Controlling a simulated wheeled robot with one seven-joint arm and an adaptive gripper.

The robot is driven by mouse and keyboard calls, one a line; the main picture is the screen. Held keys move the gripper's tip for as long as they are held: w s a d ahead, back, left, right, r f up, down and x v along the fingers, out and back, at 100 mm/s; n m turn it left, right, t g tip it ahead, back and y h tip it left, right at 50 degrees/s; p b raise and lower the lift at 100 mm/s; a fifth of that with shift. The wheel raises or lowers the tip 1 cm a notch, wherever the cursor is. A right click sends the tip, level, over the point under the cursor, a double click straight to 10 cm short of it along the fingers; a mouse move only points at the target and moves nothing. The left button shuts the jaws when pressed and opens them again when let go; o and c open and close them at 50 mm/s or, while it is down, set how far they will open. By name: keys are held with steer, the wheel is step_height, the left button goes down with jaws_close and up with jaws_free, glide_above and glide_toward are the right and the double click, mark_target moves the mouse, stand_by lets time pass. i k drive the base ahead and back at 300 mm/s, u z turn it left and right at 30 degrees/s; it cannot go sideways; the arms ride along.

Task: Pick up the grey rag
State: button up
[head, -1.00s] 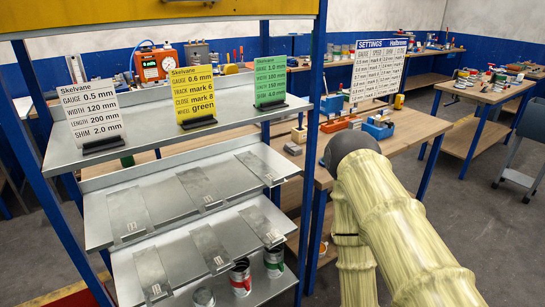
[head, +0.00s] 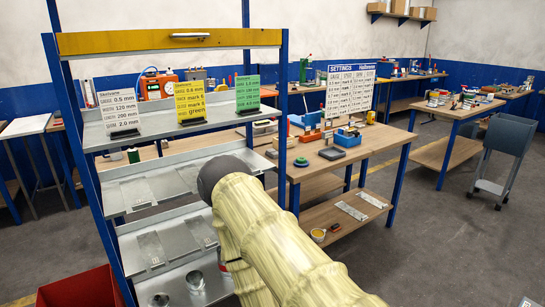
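I cannot pick out a grey rag for certain. A small dark grey flat item (head: 332,154) lies at the near edge of the workbench (head: 375,148), but it is too small to tell if it is cloth. Two pale grey flat pieces (head: 350,211) lie on the bench's lower shelf, and I cannot tell whether they are cloth or sheet. My arm, in a pale yellow sleeve, reaches up in front of the shelf rack to a dark rounded joint. My gripper does not show; the arm hides whatever is beyond that joint.
A blue-posted rack (head: 282,105) with metal shelves and sign cards stands at left, close to my arm. A red bin (head: 80,289) is at lower left. A grey cart (head: 503,150) stands at right. Floor (head: 430,245) between bench and cart is clear.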

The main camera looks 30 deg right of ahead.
mark_target(271, 153)
steer(key=z, duration=0.75)
steer(key=i, duration=0.7)
steer(key=z, duration=1.2)
steer(key=i, duration=1.3)
steer(key=u, duration=0.3)
steer(key=i, duration=1.1)
steer(key=u, duration=0.85)
